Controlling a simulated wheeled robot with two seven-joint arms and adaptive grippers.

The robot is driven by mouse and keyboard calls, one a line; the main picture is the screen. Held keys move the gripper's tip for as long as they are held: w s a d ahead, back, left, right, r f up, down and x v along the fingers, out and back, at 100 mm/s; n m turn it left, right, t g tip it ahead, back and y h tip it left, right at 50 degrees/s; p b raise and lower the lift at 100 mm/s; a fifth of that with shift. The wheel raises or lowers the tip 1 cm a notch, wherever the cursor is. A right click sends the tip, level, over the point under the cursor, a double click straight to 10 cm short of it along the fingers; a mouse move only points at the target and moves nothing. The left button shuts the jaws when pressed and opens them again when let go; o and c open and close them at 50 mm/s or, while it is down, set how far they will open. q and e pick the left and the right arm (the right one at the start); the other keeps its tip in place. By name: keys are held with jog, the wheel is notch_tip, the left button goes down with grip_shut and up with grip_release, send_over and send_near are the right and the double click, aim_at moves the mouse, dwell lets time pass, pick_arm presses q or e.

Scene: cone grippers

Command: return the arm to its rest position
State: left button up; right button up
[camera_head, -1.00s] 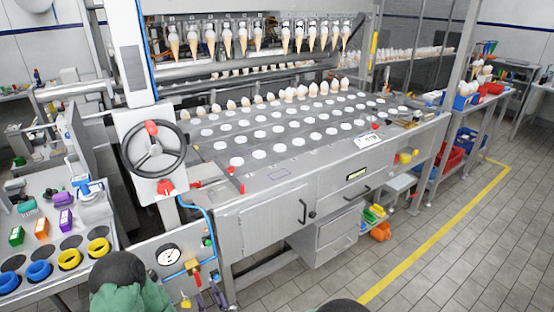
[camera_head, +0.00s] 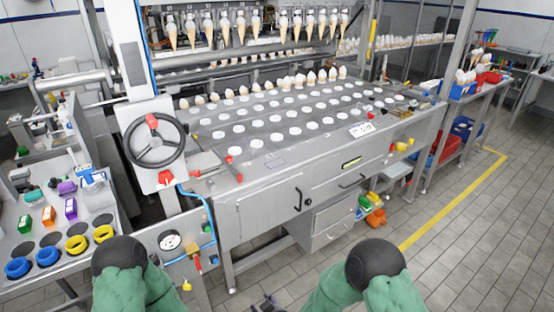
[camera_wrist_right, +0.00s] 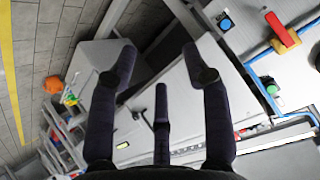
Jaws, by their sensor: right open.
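My right arm (camera_head: 375,275) shows at the bottom of the head view, green with a black round joint. A small dark part that looks like my right gripper (camera_head: 265,303) shows at the lower edge, mostly cut off. In the right wrist view my right gripper (camera_wrist_right: 160,75) has its dark fingers spread apart with nothing between them. It hangs in front of the machine's grey cabinet (camera_wrist_right: 185,100), apart from it as far as I can tell. My left arm (camera_head: 122,270) shows at the lower left; its gripper is not in view.
The cone machine (camera_head: 290,125) with a handwheel (camera_head: 153,140) stands ahead. A side table (camera_head: 60,225) with coloured rings and boxes is at left. A gauge (camera_head: 170,241) and blue hose (camera_head: 205,205) are close by. Tiled floor (camera_head: 480,250) at right is clear.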

pick_arm(q)
notch_tip(320, 180, up, 4)
jog(key=p, duration=0.3)
jog(key=shift+r+p, duration=0.1)
jog(key=shift+p, duration=0.2)
pick_arm(e)
jog(key=s+d+f+m+g, duration=0.2)
jog(key=s+d+f+g, duration=0.1)
jog(key=s+d, duration=0.4)
jog(key=s+d+f+m+g+h, duration=0.1)
jog(key=s+d+f+m+g, duration=0.2)
jog(key=s, duration=0.9)
jog(key=d+g, duration=0.2)
jog(key=d, duration=0.2)
jog(key=shift+s+g, duration=0.25)
jog(key=shift+g, duration=0.15)
jog(key=shift+w+f, duration=0.1)
